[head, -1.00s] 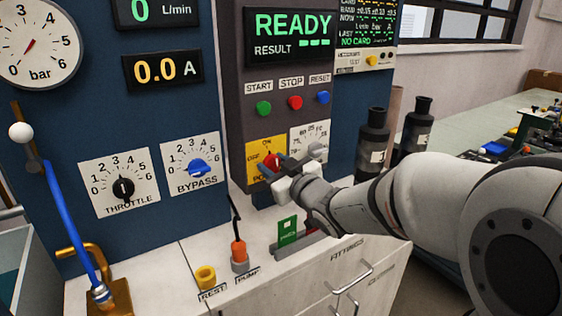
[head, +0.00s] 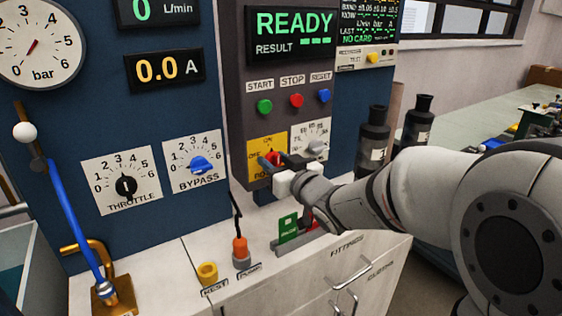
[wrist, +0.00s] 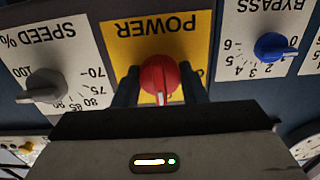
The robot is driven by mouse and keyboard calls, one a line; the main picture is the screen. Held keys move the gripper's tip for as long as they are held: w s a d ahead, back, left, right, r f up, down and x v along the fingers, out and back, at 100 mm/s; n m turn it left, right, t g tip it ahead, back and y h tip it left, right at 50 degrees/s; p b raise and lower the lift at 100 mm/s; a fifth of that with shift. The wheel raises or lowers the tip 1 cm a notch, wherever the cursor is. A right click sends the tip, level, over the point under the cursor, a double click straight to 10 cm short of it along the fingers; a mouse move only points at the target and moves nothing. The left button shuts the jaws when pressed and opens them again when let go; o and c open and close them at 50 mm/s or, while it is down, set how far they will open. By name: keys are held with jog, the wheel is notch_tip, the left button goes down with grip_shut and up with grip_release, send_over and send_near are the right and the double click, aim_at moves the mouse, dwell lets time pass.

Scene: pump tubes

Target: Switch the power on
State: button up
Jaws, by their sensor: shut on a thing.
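The red power knob (head: 271,157) sits on a yellow plate (head: 254,147) with OFF at its left and ON at its top. My gripper (head: 280,161) reaches in from the right and covers part of the knob and plate. In the wrist view, which is upside down, the dark fingers stand on both sides of the red knob (wrist: 159,76) and are shut on it. The knob's white pointer line faces away from the word POWER, toward the plate's ON side. The ON label is hidden there by my gripper.
A grey speed knob (head: 316,147) is close to the right of my gripper. Start (head: 264,106), stop (head: 296,100) and reset (head: 326,95) buttons are above. The display (head: 292,35) reads READY. A green card (head: 287,228) stands in a holder below.

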jog(key=o, duration=1)
jog(key=shift+f, duration=0.1)
jog(key=v, duration=0.7)
jog(key=shift+s+d, duration=0.25)
jog(key=shift+s, duration=0.1)
jog(key=shift+d, duration=0.1)
